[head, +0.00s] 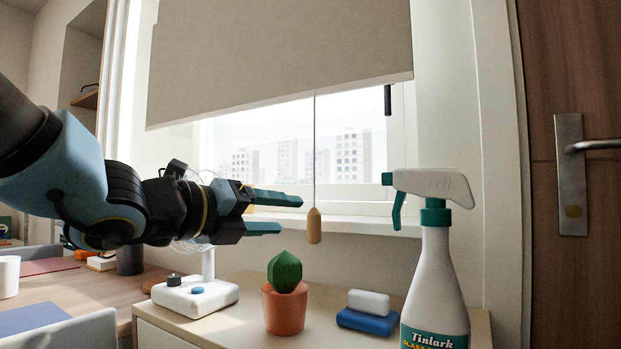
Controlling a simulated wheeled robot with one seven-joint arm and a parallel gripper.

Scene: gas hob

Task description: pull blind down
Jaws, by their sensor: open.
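The beige roller blind (280,55) covers the upper part of the window, its bottom edge above the skyline. A thin cord (315,150) hangs from that edge and ends in a small wooden pull (314,226). My gripper (292,214) reaches in from the left with two teal fingers. It is open and empty. In the picture the fingertips lie just left of the pull and lower cord; a small gap shows between them. How their depths compare, I cannot tell.
A spray bottle (434,265) stands at the right front. On the cabinet top (250,327) are a potted cactus (285,306), a white base with knobs (195,296), and a white block on a blue one (367,322). A wooden door (585,90) is at far right.

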